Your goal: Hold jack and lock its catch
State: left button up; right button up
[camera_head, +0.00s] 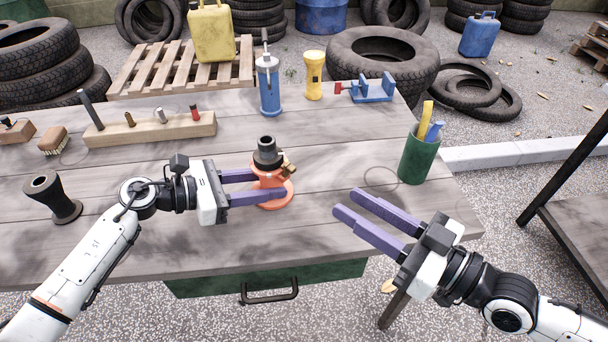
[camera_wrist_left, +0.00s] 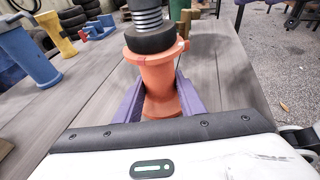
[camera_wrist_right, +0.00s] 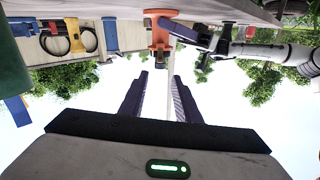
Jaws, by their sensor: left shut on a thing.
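The orange jack (camera_head: 268,178) with a black top stands upright on the table. A small brass-coloured part, apparently the catch (camera_head: 288,164), sticks out on its right side. My left gripper (camera_head: 269,185) is shut on the jack's body, with one purple finger on each side. In the left wrist view the jack (camera_wrist_left: 158,75) sits between the fingers (camera_wrist_left: 154,100). My right gripper (camera_head: 345,202) is open and empty, to the right of the jack, near the table's front edge. The right wrist view is upside down and shows the jack (camera_wrist_right: 159,40) beyond its open fingers (camera_wrist_right: 160,78).
A green cup (camera_head: 418,158) with tools stands to the right. A blue bottle-like object (camera_head: 268,88), a yellow torch (camera_head: 313,78) and a blue vise (camera_head: 373,89) stand behind. A wooden block with pegs (camera_head: 150,130) and a dark spool (camera_head: 52,198) are at left.

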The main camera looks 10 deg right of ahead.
aim_at(294, 172)
jog(key=shift+n, duration=0.8)
jog(key=x, duration=1.1)
jog(key=shift+w+a+f, duration=0.15)
jog(key=shift+a+f, duration=0.05)
jog(key=shift+f, duration=0.05)
grip_shut()
